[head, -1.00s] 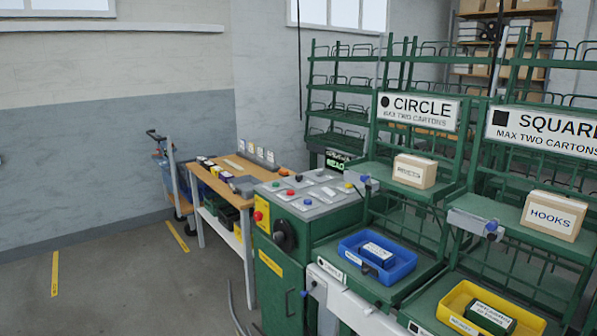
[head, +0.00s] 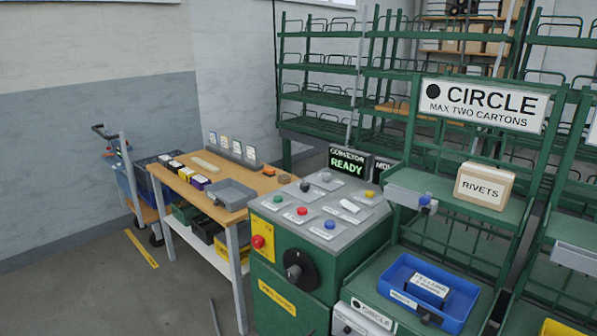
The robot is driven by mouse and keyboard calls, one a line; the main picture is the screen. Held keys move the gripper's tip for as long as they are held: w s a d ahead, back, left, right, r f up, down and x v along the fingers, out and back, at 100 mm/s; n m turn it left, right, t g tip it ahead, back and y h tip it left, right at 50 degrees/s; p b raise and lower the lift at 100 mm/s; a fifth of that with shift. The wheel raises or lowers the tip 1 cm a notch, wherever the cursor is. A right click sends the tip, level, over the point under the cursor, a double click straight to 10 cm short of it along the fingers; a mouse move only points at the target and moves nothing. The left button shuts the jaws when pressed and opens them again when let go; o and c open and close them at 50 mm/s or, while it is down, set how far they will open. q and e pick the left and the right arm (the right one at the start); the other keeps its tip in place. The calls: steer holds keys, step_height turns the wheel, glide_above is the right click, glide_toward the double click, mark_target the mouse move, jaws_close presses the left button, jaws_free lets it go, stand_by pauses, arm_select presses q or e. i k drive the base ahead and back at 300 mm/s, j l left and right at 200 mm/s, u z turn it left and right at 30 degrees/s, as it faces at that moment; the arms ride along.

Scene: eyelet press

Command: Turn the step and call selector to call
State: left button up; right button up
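The green control console (head: 345,258) stands in the middle of the head view with a grey sloped top. The top carries several coloured buttons, a small black knob (head: 305,187) at the back left and a white piece (head: 349,206) at the right. A large black rotary knob (head: 300,272) sits on the front face beside a red button on a yellow plate (head: 259,242). The labels are too small to read, so I cannot tell which control is the step and call selector or how it is set. Neither gripper is in view.
A display reading CONVEYOR READY (head: 349,162) stands behind the console. A wooden bench (head: 245,187) is at its left. The green CIRCLE rack at its right holds a RIVETS carton (head: 484,186) and a blue tray (head: 461,311).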

mark_target(305, 187)
steer(key=i+j+z, duration=0.1)
steer(key=i+j, duration=0.55)
steer(key=j, duration=0.2)
steer(key=i+j+z, duration=0.15)
steer(key=i+j, duration=0.15)
steer(key=i+j+z, duration=0.1)
steer(key=i+j, duration=0.15)
steer(key=j, duration=0.3)
